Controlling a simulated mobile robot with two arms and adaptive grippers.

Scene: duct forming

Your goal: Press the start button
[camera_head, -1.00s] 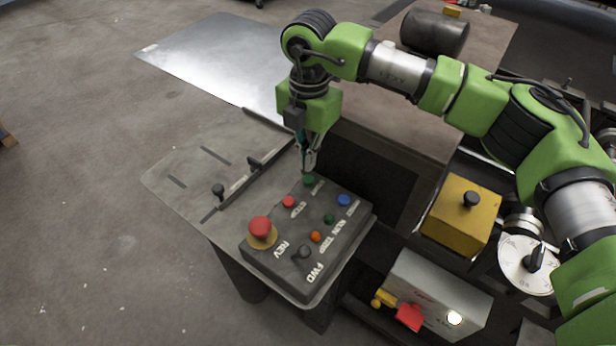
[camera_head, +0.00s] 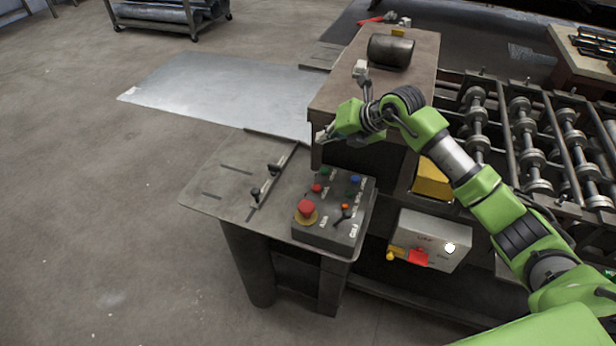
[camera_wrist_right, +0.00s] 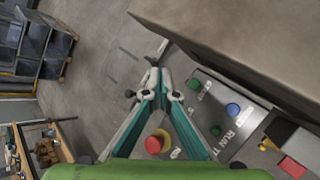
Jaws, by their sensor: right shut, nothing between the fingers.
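The control panel (camera_head: 330,236) sits on a grey side plate. Its green start button (camera_head: 325,171) is at the panel's far end, and shows in the wrist view (camera_wrist_right: 195,85) beside white lettering. A small red button (camera_head: 316,188), a blue button (camera_head: 355,180) and a large red mushroom button on a yellow base (camera_head: 306,210) are close by. My right gripper (camera_head: 321,137) is shut and empty, apart from the start button and beyond it in the head view. In the wrist view its fingertips (camera_wrist_right: 160,76) meet over the plate and floor. My left gripper is out of view.
A brown table (camera_head: 420,65) carrying a dark cylinder (camera_head: 390,50) stands right beside my right gripper. Small levers (camera_head: 274,169) rise from the side plate. A metal sheet (camera_head: 225,88) lies behind it. Roller machinery (camera_head: 530,150) is at the right. Floor at left is clear.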

